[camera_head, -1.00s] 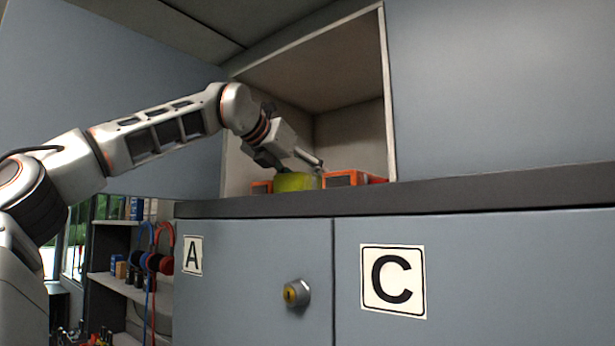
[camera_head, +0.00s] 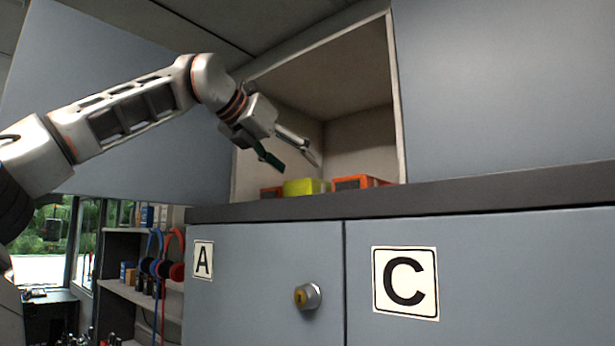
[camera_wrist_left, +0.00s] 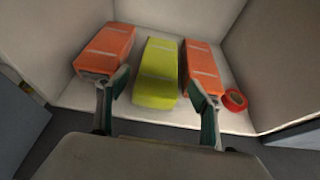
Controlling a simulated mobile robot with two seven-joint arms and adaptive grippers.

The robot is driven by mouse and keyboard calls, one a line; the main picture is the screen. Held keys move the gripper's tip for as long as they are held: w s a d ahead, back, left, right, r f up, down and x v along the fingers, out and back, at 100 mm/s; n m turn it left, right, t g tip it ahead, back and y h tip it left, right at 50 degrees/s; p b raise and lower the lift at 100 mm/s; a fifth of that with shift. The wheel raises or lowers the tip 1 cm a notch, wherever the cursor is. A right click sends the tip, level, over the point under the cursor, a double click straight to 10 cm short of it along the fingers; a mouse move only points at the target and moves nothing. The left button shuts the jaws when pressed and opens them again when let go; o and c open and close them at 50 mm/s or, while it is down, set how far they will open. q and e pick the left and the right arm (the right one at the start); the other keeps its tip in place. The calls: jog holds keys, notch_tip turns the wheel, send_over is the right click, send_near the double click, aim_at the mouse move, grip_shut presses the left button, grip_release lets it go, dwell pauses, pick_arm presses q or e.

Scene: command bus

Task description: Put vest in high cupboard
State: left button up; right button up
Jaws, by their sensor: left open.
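The vest is a folded yellow-green bundle (camera_head: 304,187) on the floor of the open high cupboard (camera_head: 352,150). It lies between two orange bundles, as the left wrist view shows the yellow-green bundle (camera_wrist_left: 158,75) in the middle of the row. My left gripper (camera_head: 298,166) is open and empty, a little above and in front of the yellow-green bundle. In the left wrist view its two fingers (camera_wrist_left: 162,100) are spread wide, with nothing between them. My right gripper is not in view.
Orange bundles flank it, one at left (camera_wrist_left: 105,50) and one at right (camera_wrist_left: 203,72). A red roll (camera_wrist_left: 234,99) lies at the cupboard's right. A dark ledge (camera_head: 460,189) runs below the opening. Lower doors carry labels A (camera_head: 203,260) and C (camera_head: 405,283). Headphones (camera_head: 164,258) hang at lower left.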

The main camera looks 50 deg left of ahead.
pick_arm(q)
jog(key=v, duration=0.3)
jog(key=shift+s, duration=0.1)
dwell(0.6)
